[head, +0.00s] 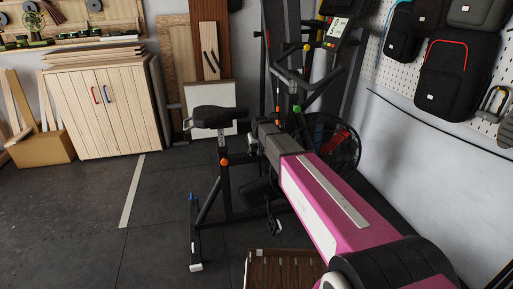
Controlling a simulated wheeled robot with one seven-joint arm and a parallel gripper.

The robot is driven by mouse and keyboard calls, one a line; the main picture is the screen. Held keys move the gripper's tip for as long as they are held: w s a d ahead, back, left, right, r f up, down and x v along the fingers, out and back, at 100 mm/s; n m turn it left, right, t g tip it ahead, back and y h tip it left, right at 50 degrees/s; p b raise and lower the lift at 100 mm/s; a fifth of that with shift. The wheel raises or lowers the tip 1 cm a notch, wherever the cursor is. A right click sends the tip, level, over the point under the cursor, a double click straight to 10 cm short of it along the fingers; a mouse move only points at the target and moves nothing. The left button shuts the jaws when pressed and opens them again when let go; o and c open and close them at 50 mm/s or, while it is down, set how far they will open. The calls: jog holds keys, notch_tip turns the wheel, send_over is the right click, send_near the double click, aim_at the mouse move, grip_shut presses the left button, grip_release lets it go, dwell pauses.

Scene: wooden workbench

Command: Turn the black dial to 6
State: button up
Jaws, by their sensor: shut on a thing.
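My pink and white arm reaches from the lower right towards the exercise bike (224,190). My gripper (252,146) is at the far end of the arm, beside the bike's frame and just right of its black seat (214,117). It is small and dark against the dark bike. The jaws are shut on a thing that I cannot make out. I cannot pick out the black dial or its numbers; it may be hidden behind my gripper and wrist.
A wooden slatted surface (262,272) is at the bottom. A light wooden cabinet (105,110) is at the back left. Black bags (455,80) hang on the right wall. The dark floor at left is clear.

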jog(key=shift+m+h, duration=0.8)
jog(key=shift+m, duration=1.3)
jog(key=o, duration=0.9)
jog(key=v, duration=1)
jog(key=shift+s+r, duration=0.25)
jog(key=shift+r, duration=0.05)
jog(key=s+d+f+g, duration=0.1)
jog(key=s+d+f, duration=0.4)
jog(key=s+d, duration=0.3)
jog(key=s+d+f+g, duration=0.1)
jog(key=s+d+f, duration=0.4)
jog(key=s, duration=0.7)
jog(key=s+d+f+g, duration=0.2)
jog(key=s+d+f, duration=0.3)
jog(key=s+d, duration=0.4)
jog(key=shift+s+d+n, duration=0.3)
jog(key=shift+s+d, duration=0.1)
jog(key=shift+d, duration=0.4)
